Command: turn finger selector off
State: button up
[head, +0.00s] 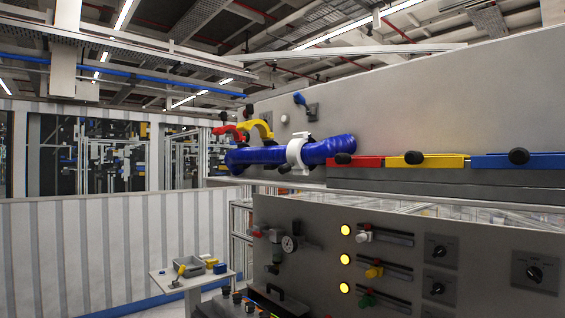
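Several black rotary selectors sit on the grey front panel at the right: an upper one (438,251), a lower one (437,289) and a larger one (535,273) with markings around its dial. I cannot tell which of them is the finger selector. Their exact pointer positions are too small to read surely. A blue lever (299,98) on a small grey plate sits on the upper wall. My gripper is not in view.
Lit yellow lamps (346,260) stand beside white, yellow and green slider handles. A gauge (289,244) is at the panel's left. A blue pipe (258,156) and red, yellow (440,161) and blue bars lie above. A small table (197,284) stands lower left.

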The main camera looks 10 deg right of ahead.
aim_at(534, 273)
jog(key=z, duration=1.7)
